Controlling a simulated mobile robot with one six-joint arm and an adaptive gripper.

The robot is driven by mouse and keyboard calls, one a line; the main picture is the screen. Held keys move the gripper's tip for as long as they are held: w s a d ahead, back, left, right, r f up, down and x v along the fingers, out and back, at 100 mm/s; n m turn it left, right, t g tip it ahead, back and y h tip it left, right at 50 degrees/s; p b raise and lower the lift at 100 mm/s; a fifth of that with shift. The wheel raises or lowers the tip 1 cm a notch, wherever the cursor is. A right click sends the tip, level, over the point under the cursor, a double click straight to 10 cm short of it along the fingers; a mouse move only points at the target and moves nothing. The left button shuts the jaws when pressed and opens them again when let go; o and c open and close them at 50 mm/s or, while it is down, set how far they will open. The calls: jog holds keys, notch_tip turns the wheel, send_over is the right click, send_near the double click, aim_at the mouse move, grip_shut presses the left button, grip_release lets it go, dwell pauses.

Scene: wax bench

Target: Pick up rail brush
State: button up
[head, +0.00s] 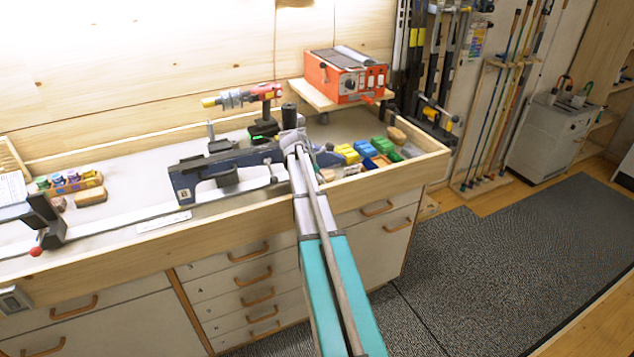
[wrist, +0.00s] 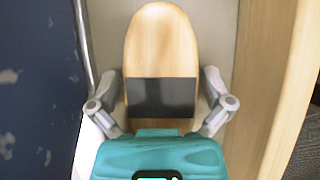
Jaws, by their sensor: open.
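A long wooden brush back with a rounded far end and a dark strap across it, which looks like the rail brush (wrist: 161,45), lies in the wrist view straight ahead of my gripper (wrist: 162,82). My gripper is open, one finger on each side of the strap. I cannot tell whether the fingers touch the wood. The near end of the brush is hidden by the teal gripper body. In the head view my arm reaches over the bench's front edge and hides the brush and the fingertips.
In the wrist view a dark blue surface (wrist: 38,90) runs along the left, and a wooden edge (wrist: 268,70) on the right. In the head view, the blue ski vise (head: 215,172) stands left of my arm. Colored wax blocks (head: 348,153) and an orange box (head: 345,75) are to the right.

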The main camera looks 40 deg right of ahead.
jog(key=c, duration=1)
jog(key=shift+r, duration=0.15)
jog(key=shift+c, duration=0.2)
jog(key=shift+r+p, duration=0.95)
jog(key=shift+p, duration=0.15)
jog(key=s+a+r+p, duration=0.2)
jog(key=s+r+p, duration=0.3)
jog(key=s, duration=0.1)
jog(key=s+a+r+p, duration=0.3)
jog(key=s+r+p, duration=0.2)
jog(key=s, duration=0.1)
jog(key=shift+s+a+r+p, duration=0.35)
jog(key=shift+s+r+p, duration=0.05)
